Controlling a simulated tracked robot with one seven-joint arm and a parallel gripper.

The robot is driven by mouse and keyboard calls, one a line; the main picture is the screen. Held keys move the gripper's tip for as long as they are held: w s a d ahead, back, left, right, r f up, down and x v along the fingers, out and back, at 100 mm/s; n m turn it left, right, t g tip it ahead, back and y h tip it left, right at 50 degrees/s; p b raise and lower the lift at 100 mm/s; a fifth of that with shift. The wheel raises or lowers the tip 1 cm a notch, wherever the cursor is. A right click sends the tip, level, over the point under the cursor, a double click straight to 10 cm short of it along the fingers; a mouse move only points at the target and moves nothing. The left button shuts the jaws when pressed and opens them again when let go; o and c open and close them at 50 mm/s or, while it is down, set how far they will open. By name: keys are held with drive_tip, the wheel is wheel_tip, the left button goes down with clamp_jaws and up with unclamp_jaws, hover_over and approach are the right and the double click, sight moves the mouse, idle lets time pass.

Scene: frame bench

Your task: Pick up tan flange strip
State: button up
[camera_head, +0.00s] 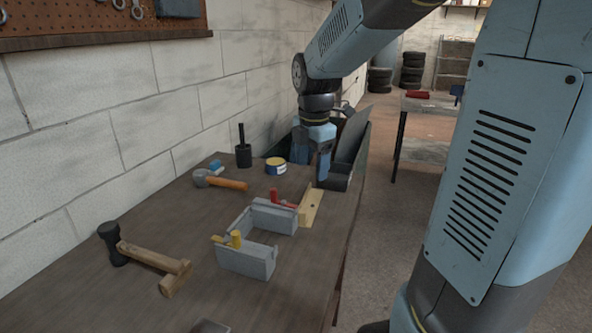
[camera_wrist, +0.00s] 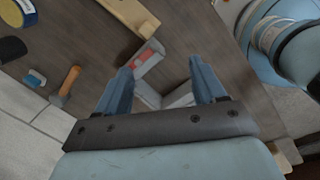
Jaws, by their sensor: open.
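The tan flange strip (camera_head: 312,206) lies on the bench beside the far right end of a grey frame (camera_head: 245,260). In the wrist view the strip (camera_wrist: 126,14) is at the top, cut by the edge, beyond my left finger. My gripper (camera_head: 322,168) is over the far end of the bench, behind the strip. In the wrist view my gripper (camera_wrist: 161,78) has its fingers wide apart with nothing held. Parts of the grey frame (camera_wrist: 180,99) show beyond and between the fingers.
Red (camera_head: 274,196) and yellow (camera_head: 236,239) pieces sit at the frame. A hammer (camera_head: 229,183), a mallet (camera_head: 150,257), a tape roll (camera_head: 276,166) and a black cup (camera_head: 243,155) stand or lie around. A dark bin (camera_head: 335,183) is close beside my gripper. A block wall bounds the left.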

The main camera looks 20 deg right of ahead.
sight(302, 209)
drive_tip(key=w+f+n+g, duration=0.1)
drive_tip(key=w+f+n, duration=0.4)
drive_tip(key=w+n, duration=0.1)
drive_tip(key=shift+a+n, duration=0.25)
drive_tip(key=shift+n, duration=0.55)
drive_tip(key=shift+f, duration=0.1)
wheel_tip(302, 209, down, 14)
drive_tip(key=shift+r, duration=0.15)
drive_tip(key=shift+c, duration=0.4)
drive_tip(key=c, duration=1.2)
drive_tip(key=shift+o, duration=0.2)
drive_tip(key=shift+s, duration=0.1)
